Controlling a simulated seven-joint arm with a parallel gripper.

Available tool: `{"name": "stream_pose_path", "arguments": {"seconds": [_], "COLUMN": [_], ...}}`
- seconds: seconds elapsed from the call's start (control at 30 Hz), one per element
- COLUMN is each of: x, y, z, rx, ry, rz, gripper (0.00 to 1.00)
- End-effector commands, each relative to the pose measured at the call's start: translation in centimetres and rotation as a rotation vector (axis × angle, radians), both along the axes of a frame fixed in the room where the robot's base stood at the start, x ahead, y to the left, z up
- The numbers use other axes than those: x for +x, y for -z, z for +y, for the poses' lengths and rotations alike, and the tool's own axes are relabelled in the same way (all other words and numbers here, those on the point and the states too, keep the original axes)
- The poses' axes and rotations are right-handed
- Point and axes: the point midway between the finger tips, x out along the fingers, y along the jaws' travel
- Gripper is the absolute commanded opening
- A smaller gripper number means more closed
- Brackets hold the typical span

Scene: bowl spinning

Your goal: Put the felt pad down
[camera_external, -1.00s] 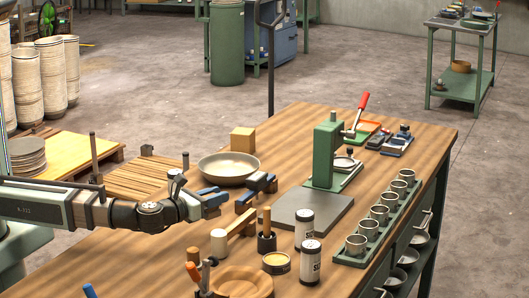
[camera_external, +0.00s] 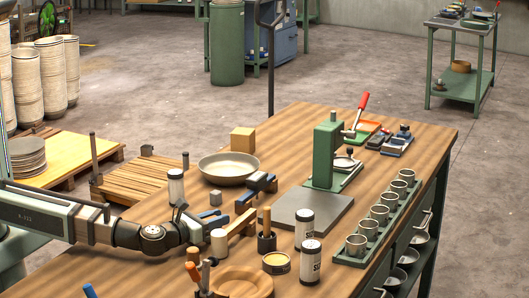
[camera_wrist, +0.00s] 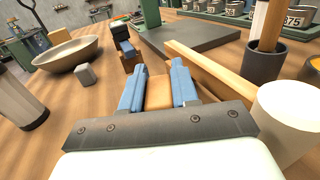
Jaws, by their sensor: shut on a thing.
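My gripper shows in the wrist view (camera_wrist: 158,88), with two blue fingers shut on a flat tan-orange piece, which I take as the felt pad (camera_wrist: 159,94). The pad lies between the fingers, and its underside is hidden, so I cannot tell whether it touches the table. In the external view my gripper (camera_external: 201,224) is low over the workbench (camera_external: 130,262), behind the pale cylinder and left of the wooden bar. The pad cannot be made out there.
The wooden bar (camera_external: 241,223) and pale cylinder (camera_external: 218,243) stand close on the right. A shallow bowl (camera_external: 229,169), a small grey block (camera_external: 215,199) and a blue-and-black fixture (camera_external: 263,183) are farther back. A white-capped jar (camera_external: 176,188) stands left. A grey plate (camera_external: 311,211) lies right.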

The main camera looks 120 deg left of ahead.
Motion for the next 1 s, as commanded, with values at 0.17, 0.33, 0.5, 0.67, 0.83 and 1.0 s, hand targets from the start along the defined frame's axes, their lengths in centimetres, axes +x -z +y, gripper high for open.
{"name": "stream_pose_path", "arguments": {"seconds": [0.17, 0.33, 0.5, 0.67, 0.83, 1.0], "x": [0.0, 0.0, 0.0, 0.0, 0.0, -0.8], "y": [0.1, 0.2, 0.2, 0.2, 0.0, -0.1], "z": [0.0, 0.0, 0.0, 0.0, 0.0, -1.6], "rx": [0.000, 0.000, 0.000, 0.000, 0.000, 0.000], "ry": [0.000, 0.000, 0.000, 0.000, 0.000, 0.003], "rz": [0.000, 0.000, 0.000, 0.000, 0.000, 0.000], "gripper": [0.00, 0.37, 0.53, 0.55, 0.55, 0.55]}}
